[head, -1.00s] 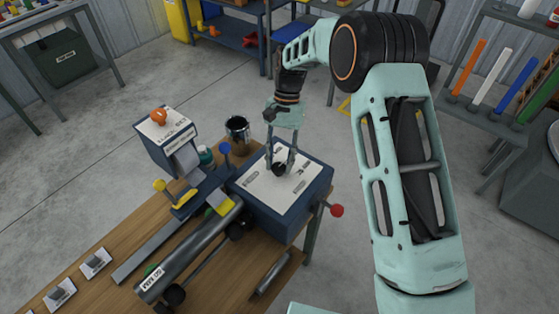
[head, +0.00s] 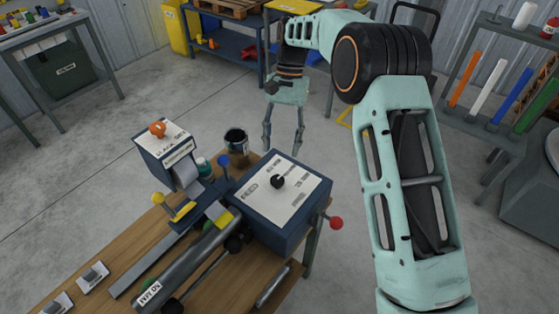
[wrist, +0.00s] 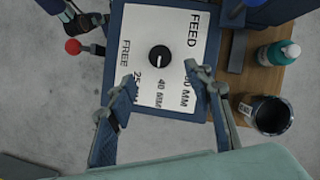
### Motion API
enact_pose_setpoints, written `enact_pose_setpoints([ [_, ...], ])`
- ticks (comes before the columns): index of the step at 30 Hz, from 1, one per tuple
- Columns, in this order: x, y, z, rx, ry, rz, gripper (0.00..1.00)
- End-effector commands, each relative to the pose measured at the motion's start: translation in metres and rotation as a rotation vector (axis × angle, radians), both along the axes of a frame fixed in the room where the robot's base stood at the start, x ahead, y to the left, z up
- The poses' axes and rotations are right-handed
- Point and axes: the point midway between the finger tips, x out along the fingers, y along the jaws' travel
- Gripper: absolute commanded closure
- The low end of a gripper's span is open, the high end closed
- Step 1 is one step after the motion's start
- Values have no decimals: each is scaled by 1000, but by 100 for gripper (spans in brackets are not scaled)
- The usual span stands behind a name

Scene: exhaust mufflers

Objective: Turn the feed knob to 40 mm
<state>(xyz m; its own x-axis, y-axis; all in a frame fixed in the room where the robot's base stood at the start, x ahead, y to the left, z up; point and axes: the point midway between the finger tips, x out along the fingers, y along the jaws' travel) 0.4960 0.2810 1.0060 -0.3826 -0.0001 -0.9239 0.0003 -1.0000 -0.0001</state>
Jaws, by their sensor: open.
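The feed knob (head: 278,181) is a small black round knob on the white top plate of a dark blue box (head: 285,235). It also shows in the wrist view (wrist: 159,57), with labels around it reading FEED, FREE, 40 MM and others partly covered. Which label its pointer faces is too small to tell for sure. My gripper (head: 281,150) is open and empty, raised clear of the knob and beyond the box's far side in the head view. In the wrist view its fingers (wrist: 163,80) are spread over the lower part of the plate, apart from the knob.
A black-rimmed can (head: 236,142) and a teal bottle (wrist: 277,54) stand beside the box on the wooden bench (head: 120,258). A red ball-ended lever (head: 336,223) sticks out on the box's right. A long metal tube (head: 185,262) lies in front.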

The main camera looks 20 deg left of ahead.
Motion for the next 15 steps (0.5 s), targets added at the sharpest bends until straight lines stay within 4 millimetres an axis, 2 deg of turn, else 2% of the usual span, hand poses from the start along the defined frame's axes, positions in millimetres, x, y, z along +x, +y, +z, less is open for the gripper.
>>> enact_pose_setpoints([
  [6,9,0,20,1,-1,0,53],
  [15,10,0,25,-1,1,0,53],
])
